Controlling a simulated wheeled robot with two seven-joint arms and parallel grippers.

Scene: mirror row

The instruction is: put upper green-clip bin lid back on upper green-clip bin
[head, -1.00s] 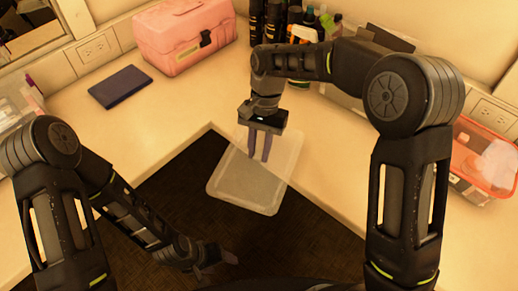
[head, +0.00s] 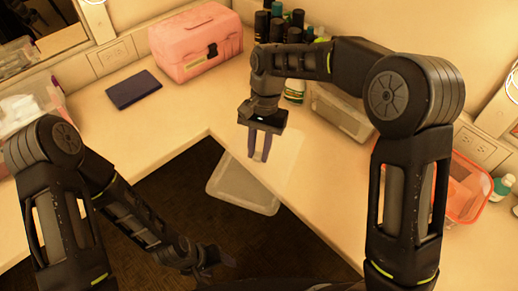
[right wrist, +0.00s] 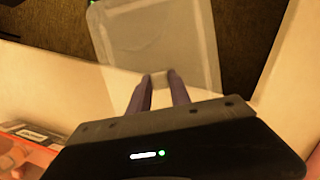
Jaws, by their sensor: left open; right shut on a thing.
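A translucent, pale flat lid (head: 243,187) is in the head view, held out over the counter's front edge and the dark floor. My right gripper (head: 257,158) is shut on one edge of it. In the right wrist view the fingertips (right wrist: 160,78) pinch a small tab, and the lid (right wrist: 160,40) stretches away from them. A tiny green spot shows by its far corner. My left gripper (head: 225,260) is open and empty, low over the dark floor. I cannot tell which bin is the upper green-clip bin; no green clips show clearly on any bin.
Clear bins (head: 28,108) stand at the left edge. A pink case (head: 195,45) and dark blue box (head: 133,90) sit on the back counter. Bottles (head: 295,92) and a clear container (head: 343,112) stand behind my right arm. An orange-rimmed bin (head: 470,190) is at right.

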